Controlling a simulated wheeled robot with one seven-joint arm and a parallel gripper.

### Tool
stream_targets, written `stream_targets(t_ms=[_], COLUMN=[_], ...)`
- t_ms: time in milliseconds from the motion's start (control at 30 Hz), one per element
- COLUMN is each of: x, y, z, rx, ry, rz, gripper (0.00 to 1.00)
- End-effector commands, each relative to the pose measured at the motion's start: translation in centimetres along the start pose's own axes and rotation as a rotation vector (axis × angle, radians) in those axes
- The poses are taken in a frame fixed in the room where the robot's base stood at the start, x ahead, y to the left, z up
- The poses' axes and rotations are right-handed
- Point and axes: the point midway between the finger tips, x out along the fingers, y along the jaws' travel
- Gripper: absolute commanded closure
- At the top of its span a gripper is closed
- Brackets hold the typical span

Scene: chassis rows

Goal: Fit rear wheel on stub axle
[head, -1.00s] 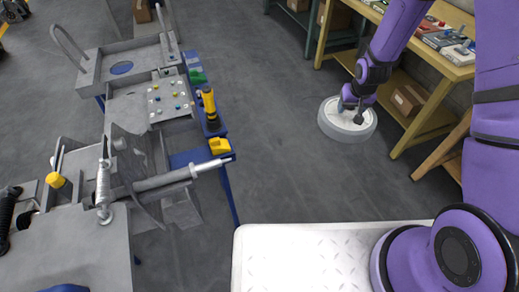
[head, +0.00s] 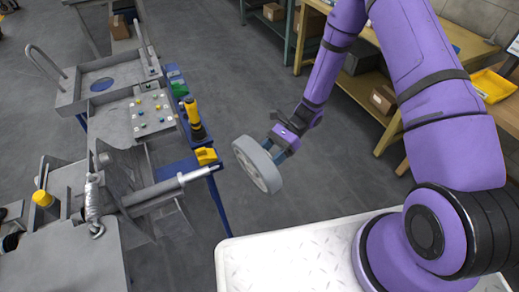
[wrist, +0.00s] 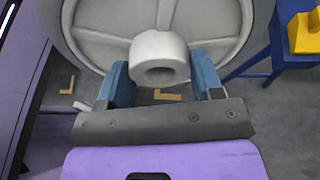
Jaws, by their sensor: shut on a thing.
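The rear wheel (head: 257,165) is a light grey disc with a rim and spokes. It hangs tilted nearly upright in the air, right of the chassis. My gripper (head: 282,146) is shut on the wheel's hub. In the wrist view the blue fingers (wrist: 164,88) lie on both sides of the round hub (wrist: 159,58), with the wheel (wrist: 225,25) behind. The stub axle (head: 197,173) is a metal rod sticking out to the right from the grey chassis (head: 100,215). The wheel is a short gap to the right of its tip, not touching.
A blue side rail (head: 213,168) carries a yellow block (head: 206,156) and a yellow-black tool (head: 193,116) near the axle. A white tread-plate deck (head: 290,260) lies in front. A wooden bench (head: 385,110) stands at right. Grey floor is open between.

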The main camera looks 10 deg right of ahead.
Motion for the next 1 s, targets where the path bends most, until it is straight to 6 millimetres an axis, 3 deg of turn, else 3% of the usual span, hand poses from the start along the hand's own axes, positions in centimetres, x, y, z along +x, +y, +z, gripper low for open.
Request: stream_targets(t_ms=[300,1000], x=[1.3,4.4], y=[-2.0,-2.8], z=[2.4,4.1], rx=[0.055,0.057], ry=[-0.183,-0.192], rz=[-0.145,-0.154], gripper=[1.00,1.00])
